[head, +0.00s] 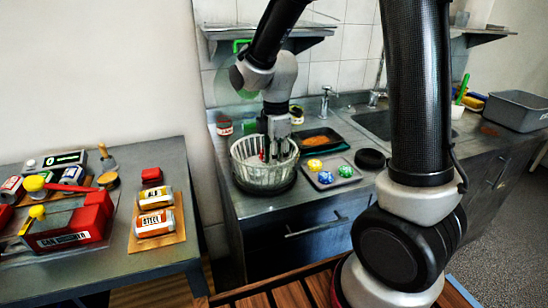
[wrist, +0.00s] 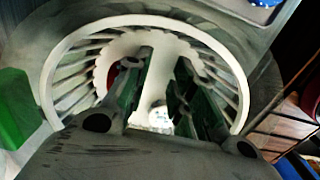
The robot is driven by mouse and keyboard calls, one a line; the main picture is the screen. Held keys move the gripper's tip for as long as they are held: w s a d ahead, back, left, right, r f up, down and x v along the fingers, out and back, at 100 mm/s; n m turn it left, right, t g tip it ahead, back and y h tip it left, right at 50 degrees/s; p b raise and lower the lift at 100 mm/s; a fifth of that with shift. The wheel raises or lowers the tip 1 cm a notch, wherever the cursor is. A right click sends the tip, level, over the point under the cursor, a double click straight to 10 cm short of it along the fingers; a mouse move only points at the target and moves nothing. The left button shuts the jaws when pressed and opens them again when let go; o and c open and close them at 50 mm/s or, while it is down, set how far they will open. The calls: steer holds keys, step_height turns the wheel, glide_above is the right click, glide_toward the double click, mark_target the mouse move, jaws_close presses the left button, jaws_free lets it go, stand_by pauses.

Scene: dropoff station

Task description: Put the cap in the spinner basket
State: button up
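The spinner basket (head: 250,178) is a white slatted bowl on a dark round base on the counter. Its rim and slats also fill the wrist view (wrist: 60,75). My gripper (head: 275,157) points down into the basket. In the wrist view its fingers (wrist: 166,62) stand apart with the pale basket floor showing between them. A red thing (wrist: 114,76), perhaps the cap, lies inside the basket beside the left finger, partly hidden by it. A bit of red also shows through the slats in the head view. A small white round part shows low between the fingers.
A jar (head: 224,126) stands behind. A left table (head: 120,262) holds a red toolbox (head: 75,225) and labelled blocks.

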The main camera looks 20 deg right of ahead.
steer(key=shift+o, duration=1.1)
steer(key=shift+w+d, duration=0.2)
